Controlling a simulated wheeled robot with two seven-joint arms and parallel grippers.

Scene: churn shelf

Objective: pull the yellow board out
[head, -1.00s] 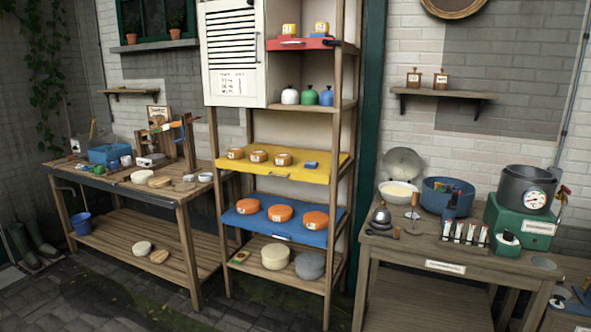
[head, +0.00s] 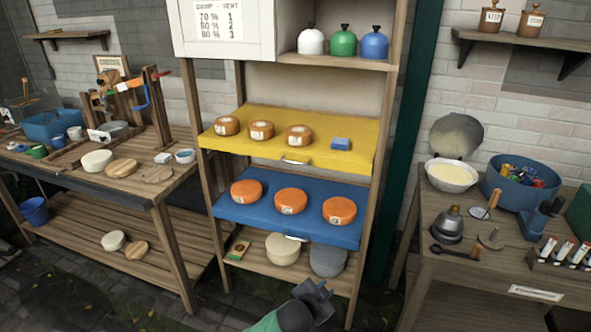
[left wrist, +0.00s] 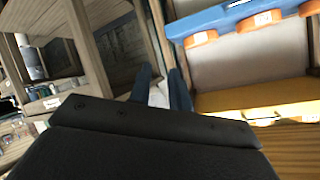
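The yellow board (head: 240,144) lies on a shelf of the wooden rack, above the blue board. A small light handle (head: 295,162) sits at the middle of its front edge. Several things stand on it: brown-orange cheeses (head: 261,130) and a small blue block (head: 340,144). My left gripper (head: 318,290) is low in front of the rack, below the blue board and apart from the yellow board. The left wrist view is upside down; there the two dark fingers (left wrist: 162,78) are spread and empty, and the yellow board (left wrist: 245,98) shows to the right. My right gripper is not visible.
The blue board (head: 228,207) with orange cheeses (head: 291,201) and its own handle is just below. A cream cheese (head: 282,249) and grey one (head: 328,262) sit on the bottom shelf. Cluttered tables flank the rack, left (head: 150,188) and right (head: 455,268).

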